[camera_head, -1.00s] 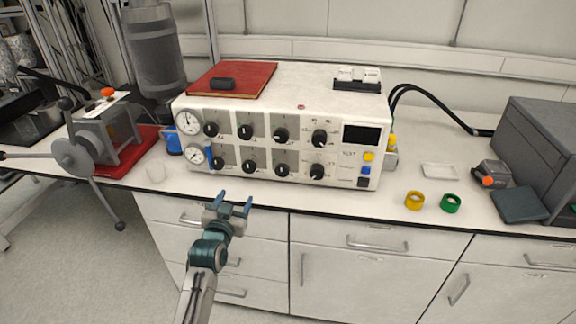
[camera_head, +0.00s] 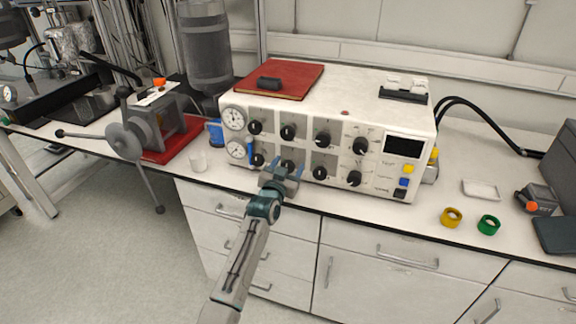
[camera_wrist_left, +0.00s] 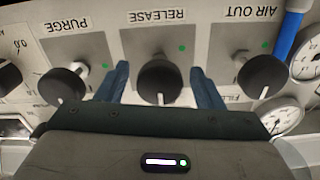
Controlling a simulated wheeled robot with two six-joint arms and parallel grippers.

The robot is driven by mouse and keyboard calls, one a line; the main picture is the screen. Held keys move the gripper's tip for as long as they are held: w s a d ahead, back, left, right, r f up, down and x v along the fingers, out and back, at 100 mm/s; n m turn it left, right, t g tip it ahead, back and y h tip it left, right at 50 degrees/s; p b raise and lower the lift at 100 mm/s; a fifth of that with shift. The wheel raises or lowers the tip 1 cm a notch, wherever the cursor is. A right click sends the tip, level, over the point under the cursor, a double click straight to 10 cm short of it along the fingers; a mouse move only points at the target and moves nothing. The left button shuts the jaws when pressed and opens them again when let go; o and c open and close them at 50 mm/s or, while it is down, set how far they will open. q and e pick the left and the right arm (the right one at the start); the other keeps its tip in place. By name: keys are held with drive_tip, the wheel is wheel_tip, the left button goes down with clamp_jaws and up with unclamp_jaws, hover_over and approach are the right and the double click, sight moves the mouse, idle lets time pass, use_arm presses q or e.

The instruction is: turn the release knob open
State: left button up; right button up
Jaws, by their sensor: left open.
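The release knob (camera_wrist_left: 160,80) is round and black with a white pointer line, below an upside-down RELEASE label in the left wrist view. Its line points straight down in that picture, and a green dot lies at its upper right. My left gripper (camera_wrist_left: 160,70) is open, with one blue finger on each side of the knob. Gaps show between the fingers and the knob. In the head view the left gripper (camera_head: 282,170) is at the lower row of the white control box (camera_head: 345,100) and partly hides the knob. My right gripper is not in view.
The purge knob (camera_wrist_left: 64,82) and the air out knob (camera_wrist_left: 262,75) flank the release knob closely. A blue handle (camera_head: 250,150) and gauges (camera_head: 234,118) are at the panel's left. Yellow (camera_head: 451,217) and green rings (camera_head: 488,225) lie right.

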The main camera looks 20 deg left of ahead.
use_arm(q)
drive_tip(key=c, duration=1)
drive_tip(key=shift+o, duration=0.2)
